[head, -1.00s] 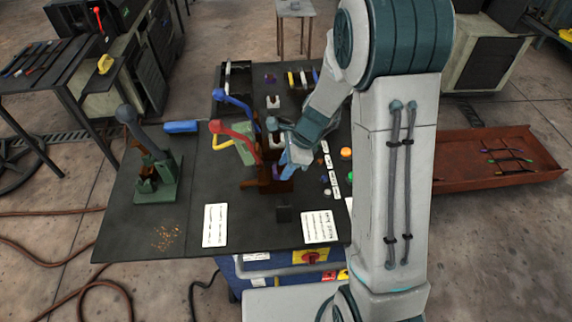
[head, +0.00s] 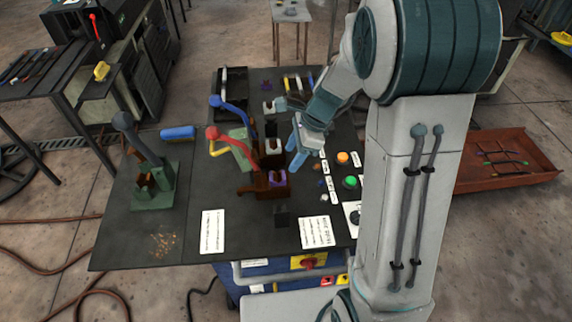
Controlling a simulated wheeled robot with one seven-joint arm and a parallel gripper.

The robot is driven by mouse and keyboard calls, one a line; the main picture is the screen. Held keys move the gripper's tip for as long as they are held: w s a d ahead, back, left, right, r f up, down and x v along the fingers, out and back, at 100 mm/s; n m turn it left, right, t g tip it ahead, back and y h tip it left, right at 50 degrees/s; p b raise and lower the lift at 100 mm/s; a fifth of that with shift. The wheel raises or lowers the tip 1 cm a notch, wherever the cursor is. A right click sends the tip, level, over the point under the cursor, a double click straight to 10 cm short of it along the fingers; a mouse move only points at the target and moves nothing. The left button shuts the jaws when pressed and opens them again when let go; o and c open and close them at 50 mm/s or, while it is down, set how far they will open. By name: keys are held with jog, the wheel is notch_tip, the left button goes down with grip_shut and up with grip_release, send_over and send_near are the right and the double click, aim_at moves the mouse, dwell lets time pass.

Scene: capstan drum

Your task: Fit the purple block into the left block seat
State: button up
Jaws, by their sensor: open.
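A small purple block (head: 278,178) sits in the top of a brown holder (head: 264,191) near the front middle of the table, in the head view. It looks seated there, but how deep it sits is too small to tell. My gripper (head: 294,158) is open, with its blue fingers pointing down, behind and to the right of the purple block and apart from it. Pale U-shaped pieces (head: 273,146) show in dark holders behind the brown one. I cannot tell which of these holders is the left block seat.
A red-handled lever (head: 212,132) and a blue-handled lever (head: 215,101) stand left of the holders. Orange and green buttons (head: 350,182) lie to the right. A green fixture (head: 153,180) and a blue cylinder (head: 178,132) are on the left. The table's front left is mostly clear.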

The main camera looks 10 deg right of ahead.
jog(key=s+d+r+n+t+h, duration=0.1)
jog(key=s+d+r+n+h, duration=0.1)
jog(key=s+r+n, duration=0.3)
jog(key=s+d+r+n+t+h, duration=0.2)
jog(key=s+d+r+n, duration=0.2)
jog(key=s+n, duration=0.9)
notch_tip(320, 180, up, 2)
jog(key=shift+s+d+r+h, duration=0.15)
jog(key=shift+d+h, duration=0.15)
jog(key=shift+d, duration=0.05)
